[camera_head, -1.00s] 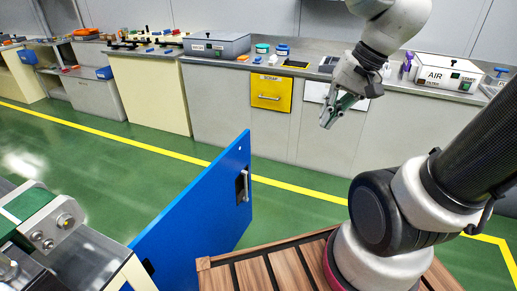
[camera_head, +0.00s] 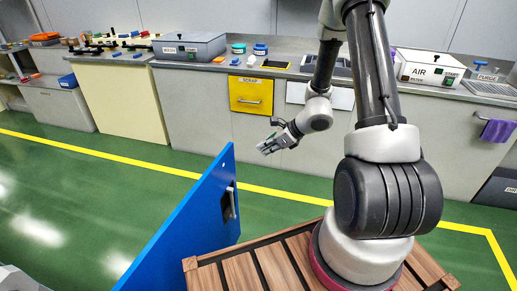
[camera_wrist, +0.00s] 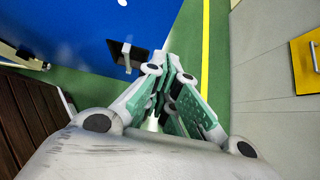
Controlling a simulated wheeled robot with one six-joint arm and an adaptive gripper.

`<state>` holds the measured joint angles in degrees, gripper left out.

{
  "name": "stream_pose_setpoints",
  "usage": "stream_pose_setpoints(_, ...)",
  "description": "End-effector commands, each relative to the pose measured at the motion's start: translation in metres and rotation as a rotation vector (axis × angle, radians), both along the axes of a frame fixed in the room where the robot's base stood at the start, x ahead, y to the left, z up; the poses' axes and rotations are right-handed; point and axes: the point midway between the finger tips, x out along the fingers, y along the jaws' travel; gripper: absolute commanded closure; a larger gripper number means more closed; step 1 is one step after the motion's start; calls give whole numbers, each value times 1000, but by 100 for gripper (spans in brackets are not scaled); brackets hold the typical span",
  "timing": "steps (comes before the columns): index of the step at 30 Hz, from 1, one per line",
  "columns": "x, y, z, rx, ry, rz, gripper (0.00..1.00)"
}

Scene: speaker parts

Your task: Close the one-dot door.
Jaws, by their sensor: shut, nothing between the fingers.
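The blue door (camera_head: 190,220) stands swung open at the lower middle of the head view. A single small pale dot shows near its top edge, and a dark latch plate with a pale handle (camera_head: 231,203) is near its free edge. The door (camera_wrist: 85,30) and its handle (camera_wrist: 126,55) also show at the upper left of the wrist view. My gripper (camera_head: 266,147) is shut and empty, to the right of and beyond the door's free edge in the head view. In the wrist view my gripper (camera_wrist: 175,65) points just right of the handle, with no clear contact.
A wooden slatted deck (camera_head: 240,272) lies under my arm's base. Green floor with a yellow line (camera_head: 300,195) is open between the door and the counter. The counter carries a grey case (camera_head: 188,47) and a white AIR box (camera_head: 428,66). A yellow SCRAP drawer (camera_head: 250,95) is in its front.

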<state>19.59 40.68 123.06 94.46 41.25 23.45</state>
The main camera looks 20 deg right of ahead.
Motion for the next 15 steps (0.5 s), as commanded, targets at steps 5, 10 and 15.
stream_pose_setpoints(5, 17, 22, -28, 0, 1, 6, 100)
stream_pose_setpoints(10, 33, 41, -53, 0, 1, 6, 100)
stream_pose_setpoints(15, 51, 61, -56, -2, -3, 8, 100)
